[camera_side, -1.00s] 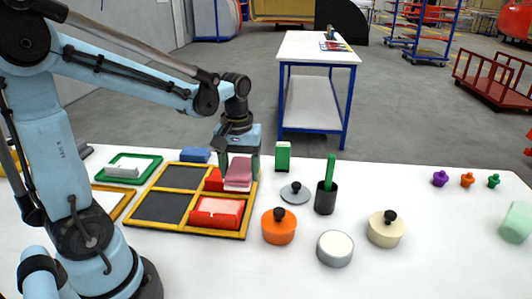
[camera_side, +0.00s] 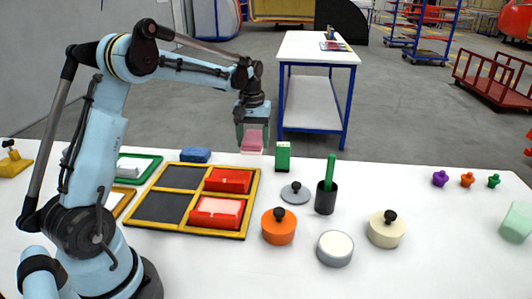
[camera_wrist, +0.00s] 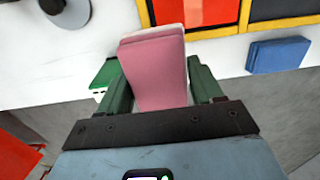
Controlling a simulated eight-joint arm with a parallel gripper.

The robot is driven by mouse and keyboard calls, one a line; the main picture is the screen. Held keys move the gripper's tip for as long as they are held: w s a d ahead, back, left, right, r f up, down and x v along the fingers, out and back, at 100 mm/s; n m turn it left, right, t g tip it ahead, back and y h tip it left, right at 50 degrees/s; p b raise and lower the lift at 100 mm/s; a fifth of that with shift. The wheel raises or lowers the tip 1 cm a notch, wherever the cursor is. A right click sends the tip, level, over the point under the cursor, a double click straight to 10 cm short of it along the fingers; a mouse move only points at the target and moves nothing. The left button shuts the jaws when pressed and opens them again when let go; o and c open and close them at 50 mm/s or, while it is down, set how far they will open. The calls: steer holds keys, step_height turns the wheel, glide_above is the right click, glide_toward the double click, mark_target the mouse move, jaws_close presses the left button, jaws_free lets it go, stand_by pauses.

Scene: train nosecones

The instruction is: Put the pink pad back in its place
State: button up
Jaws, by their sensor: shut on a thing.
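My gripper (camera_side: 254,138) is shut on the pink pad (camera_side: 252,144) and holds it raised, in line with the table's back edge in the side view. In the wrist view the pad (camera_wrist: 155,70) is between the two green fingers of my gripper (camera_wrist: 158,88). A yellow-framed tray (camera_side: 190,233) has dark compartments. Its two right compartments hold red holders: the far one (camera_side: 228,181) shows red on top, and the near one (camera_side: 216,213) has a pale pink top. The two left compartments look empty.
A blue block (camera_side: 195,155) lies behind the tray. A green-and-white block (camera_side: 283,156) stands near my gripper. A grey lid (camera_side: 295,193), a dark cup (camera_side: 326,198) with a green stick and an orange pot (camera_side: 278,227) stand to the right.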

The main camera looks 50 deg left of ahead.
glide_above(240, 162)
step_height(240, 162, down, 5)
steer(key=shift+a+r, duration=0.1)
steer(key=shift+f, duration=2)
steer(key=shift+f, duration=0.15)
steer(key=o, duration=1.2)
